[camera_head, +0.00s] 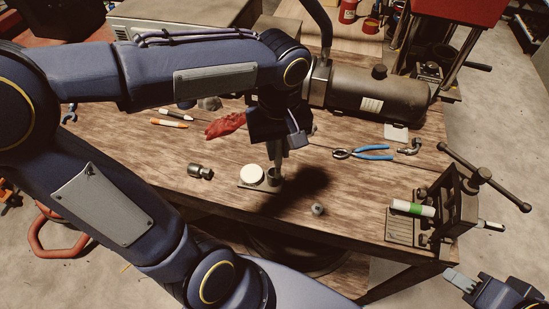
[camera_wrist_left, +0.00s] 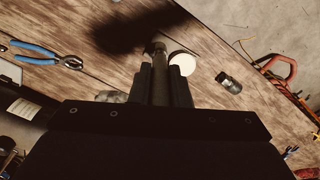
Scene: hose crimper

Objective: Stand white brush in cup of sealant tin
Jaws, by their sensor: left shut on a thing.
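The sealant tin stands near the table's front edge, with a round white top (camera_head: 251,173) and a small dark cup (camera_head: 273,178) at its right. My left gripper (camera_head: 281,146) points down above the cup and is shut on the brush (camera_head: 279,164), which looks pale grey and roughly upright. The brush's lower end meets the cup's mouth in the head view; how deep it sits is hidden. In the left wrist view the brush (camera_wrist_left: 160,78) runs between the fingers towards the cup, beside the white top (camera_wrist_left: 183,63). My right gripper (camera_head: 460,279) is at the lower right, away from the tin; its opening is unclear.
A metal fitting (camera_head: 200,172) lies left of the tin and a small grey piece (camera_head: 318,209) right of it. Blue-handled pliers (camera_head: 362,153), a red cloth (camera_head: 226,125) and markers (camera_head: 170,123) lie behind. A crimper vise (camera_head: 450,205) stands at the right edge.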

